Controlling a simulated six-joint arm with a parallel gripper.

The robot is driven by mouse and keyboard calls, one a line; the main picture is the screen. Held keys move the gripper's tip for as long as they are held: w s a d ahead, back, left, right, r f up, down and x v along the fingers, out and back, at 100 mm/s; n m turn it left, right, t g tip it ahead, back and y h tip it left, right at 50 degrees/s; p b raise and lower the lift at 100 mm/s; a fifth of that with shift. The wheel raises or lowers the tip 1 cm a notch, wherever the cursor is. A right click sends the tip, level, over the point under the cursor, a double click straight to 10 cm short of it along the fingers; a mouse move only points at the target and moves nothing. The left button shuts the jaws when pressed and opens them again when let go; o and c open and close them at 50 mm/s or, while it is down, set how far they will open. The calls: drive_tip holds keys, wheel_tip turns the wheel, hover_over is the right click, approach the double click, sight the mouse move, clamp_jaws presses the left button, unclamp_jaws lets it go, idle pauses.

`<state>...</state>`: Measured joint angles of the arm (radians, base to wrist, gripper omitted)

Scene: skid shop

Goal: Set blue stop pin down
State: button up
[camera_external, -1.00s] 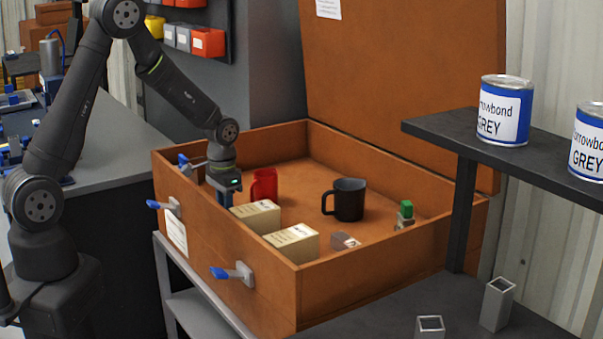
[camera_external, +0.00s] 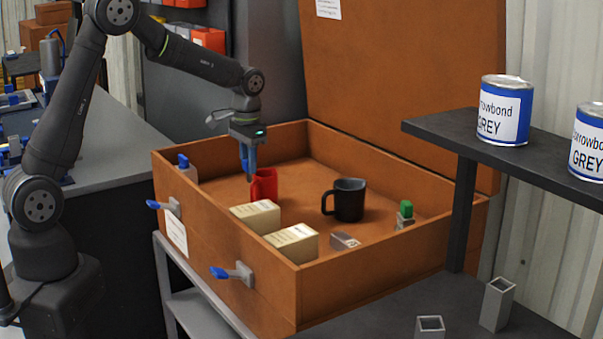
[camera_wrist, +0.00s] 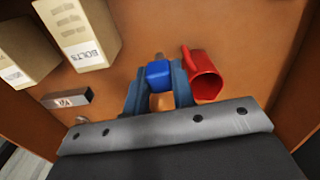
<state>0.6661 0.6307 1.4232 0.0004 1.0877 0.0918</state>
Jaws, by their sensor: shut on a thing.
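The blue stop pin (camera_wrist: 158,73) shows in the wrist view as a blue block with a small grey end. My gripper (camera_wrist: 158,84) is shut on it, with one finger on each side. In the external view my gripper (camera_external: 250,172) points down inside the orange-brown crate (camera_external: 225,262), behind and just left of the red mug (camera_external: 265,184). There the pin cannot be told apart from the blue fingers. In the wrist view the red mug (camera_wrist: 205,78) is close beside the right finger. Whether the pin touches the crate floor cannot be told.
Two cream boxes (camera_external: 292,243), a black mug (camera_external: 348,200), a small grey block (camera_external: 345,241) and a green-topped piece (camera_external: 405,211) stand in the crate. A blue-tipped grey piece (camera_external: 184,163) is at its left corner. Floor at the back is clear.

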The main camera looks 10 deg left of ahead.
drive_tip(key=w+d, duration=1.1)
drive_tip(key=d, duration=0.2)
drive_tip(key=shift+w+a+f, duration=0.9)
drive_tip(key=shift+w+f, duration=0.85)
drive_tip(key=shift+w+a+f, duration=0.9)
drive_tip(key=shift+w+f, duration=0.9)
drive_tip(key=shift+w+a+f, duration=0.9)
drive_tip(key=shift+w+f, duration=0.85)
drive_tip(key=o, duration=0.5)
drive_tip(key=shift+f, duration=0.15)
drive_tip(key=o, duration=0.5)
wheel_tip(320, 180, up, 12)
drive_tip(key=shift+r, duration=0.2)
